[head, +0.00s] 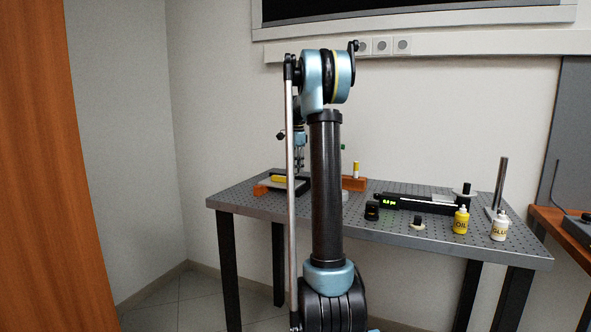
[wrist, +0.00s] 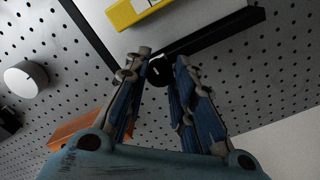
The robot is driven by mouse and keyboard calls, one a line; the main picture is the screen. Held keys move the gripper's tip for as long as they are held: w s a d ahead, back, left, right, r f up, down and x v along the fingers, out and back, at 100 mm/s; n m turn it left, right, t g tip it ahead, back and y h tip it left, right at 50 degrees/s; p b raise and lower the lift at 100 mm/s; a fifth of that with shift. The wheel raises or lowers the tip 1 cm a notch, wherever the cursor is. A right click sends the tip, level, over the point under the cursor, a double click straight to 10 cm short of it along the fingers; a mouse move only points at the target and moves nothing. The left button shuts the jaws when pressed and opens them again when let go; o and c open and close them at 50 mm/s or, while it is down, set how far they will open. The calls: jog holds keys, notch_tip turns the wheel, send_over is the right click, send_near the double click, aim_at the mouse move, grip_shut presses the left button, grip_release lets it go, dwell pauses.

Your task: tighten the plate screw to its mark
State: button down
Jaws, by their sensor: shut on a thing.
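The plate screw shows in the wrist view as a small black knob (wrist: 160,72) with a pale mark on it, beside the edge of a dark plate (wrist: 222,36). My gripper (wrist: 162,64) has its two fingers on either side of the knob and is shut on it. The fingers partly cover the knob, and I cannot tell how its mark lines up. In the head view my gripper (head: 299,166) is low over the left part of the table, partly behind my arm; the screw is hidden there.
A yellow block (wrist: 132,10) lies on the plate. The perforated table (head: 400,238) also carries an orange block (head: 353,184), a black device with a green display (head: 392,201), an oil bottle (head: 461,219), a glue bottle (head: 499,225) and a metal post (head: 501,182). Its front left is clear.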

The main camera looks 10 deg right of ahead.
jog(key=shift+w, duration=0.15)
jog(key=c, duration=1.3)
grip_release()
jog(key=shift+c, duration=0.2)
jog(key=shift+r, duration=0.1)
notch_tip(320, 180, up, 12)
jog(key=shift+f, duration=0.2)
